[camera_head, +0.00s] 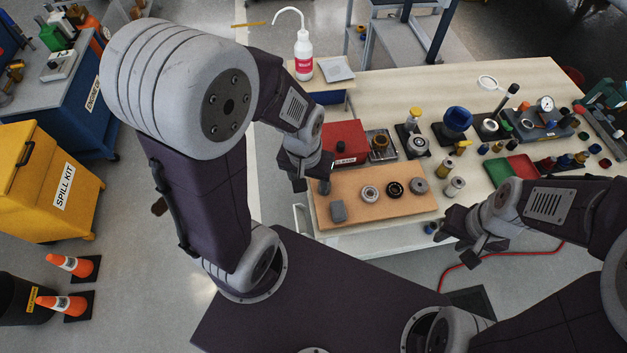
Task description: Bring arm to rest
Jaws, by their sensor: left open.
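My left gripper (312,180) hangs over the left end of the orange-brown mat (350,187), near the red box (344,140). It is open, and nothing shows between its fingers. My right gripper (453,240) is off the front edge of the workbench (540,83), to the right of the mat. Its fingers are dark and partly hidden, so I cannot tell whether they are open. Several bearing-like rings, one of them a black ring (395,188), lie in a row on the mat. A small grey block (338,211) lies at the mat's front left.
Crowding the bench are a blue bowl-topped stand (457,119), a green tray (497,170) and a dial gauge (546,104). A white wash bottle (303,58) stands at the back left.

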